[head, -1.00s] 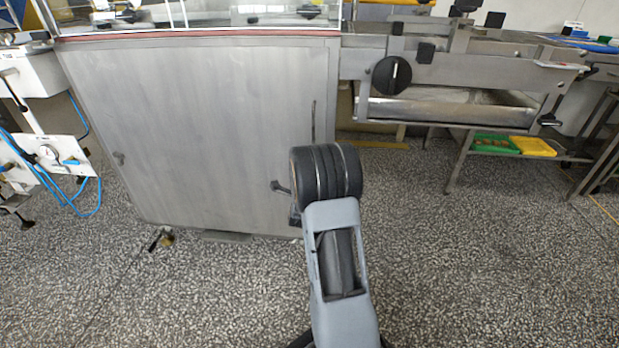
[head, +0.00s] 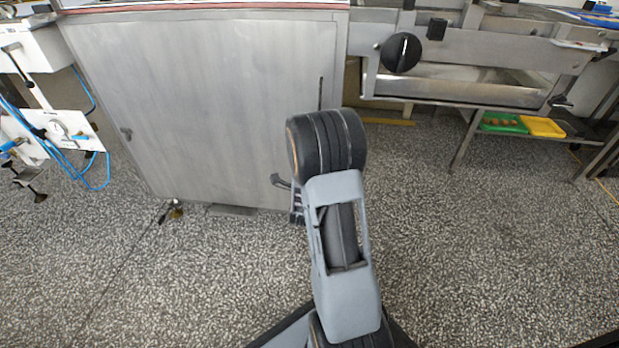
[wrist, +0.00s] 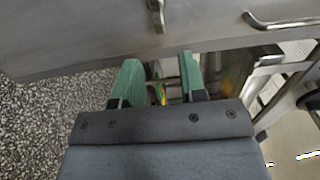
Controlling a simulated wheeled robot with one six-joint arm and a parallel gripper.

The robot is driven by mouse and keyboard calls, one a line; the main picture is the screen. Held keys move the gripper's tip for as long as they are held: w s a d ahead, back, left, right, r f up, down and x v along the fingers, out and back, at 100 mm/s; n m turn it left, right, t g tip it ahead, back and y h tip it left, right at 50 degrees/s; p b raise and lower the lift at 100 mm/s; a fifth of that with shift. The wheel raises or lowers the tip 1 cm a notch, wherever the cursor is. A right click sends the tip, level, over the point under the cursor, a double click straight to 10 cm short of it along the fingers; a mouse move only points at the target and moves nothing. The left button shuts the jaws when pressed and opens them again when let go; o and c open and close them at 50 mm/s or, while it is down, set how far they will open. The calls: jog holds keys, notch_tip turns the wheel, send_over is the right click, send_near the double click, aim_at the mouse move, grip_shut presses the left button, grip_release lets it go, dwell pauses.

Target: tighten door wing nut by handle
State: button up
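The grey steel door (head: 215,100) of the cabinet fills the left and middle of the head view. A small metal wing nut or latch (head: 280,181) sticks out near its lower right corner, just left of my arm. In the wrist view, a small metal fitting (wrist: 156,14) that looks like the same piece juts from the panel above my fingers. My gripper (wrist: 160,72) has two green fingers, spread apart with nothing held between them. The fingers are below that fitting and apart from it. In the head view my arm hides the fingers.
A similar fitting (head: 126,133) sits on the door's left side. A bent metal bar (wrist: 283,22) is at the upper right of the wrist view. A steel machine with a black knob (head: 401,52) stands right of the cabinet. The speckled floor (head: 480,260) in front is clear.

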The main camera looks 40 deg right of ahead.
jog(key=v, duration=0.6)
jog(key=shift+s+a+p, duration=0.15)
jog(key=shift+s+p, duration=0.05)
jog(key=shift+p, duration=0.2)
jog(key=w+a+r+n+g+y+p, duration=0.1)
jog(key=a+r+n+y+p, duration=0.5)
jog(key=r+p, duration=0.6)
jog(key=w+a+r+n+g+y+p, duration=0.15)
jog(key=a+r+n+y+p, duration=0.4)
jog(key=r+p, duration=0.6)
jog(key=s+a+r+n+g+p, duration=0.2)
jog(key=s+r+n+p, duration=0.3)
jog(key=r, duration=0.3)
jog(key=s+a+r+n+g+p, duration=0.2)
jog(key=s+r+n+p, duration=0.3)
jog(key=r, duration=0.3)
jog(key=s+a+r+n+g+y+p, duration=0.1)
jog(key=s+a+r+n+g+p, duration=0.2)
jog(key=r, duration=0.6)
jog(key=s+a+n+p, duration=0.1)
jog(key=s+n+p, duration=0.1)
jog(key=p, duration=0.1)
jog(key=shift+s+n, duration=0.3)
jog(key=shift+n, duration=0.05)
jog(key=shift+a, duration=0.1)
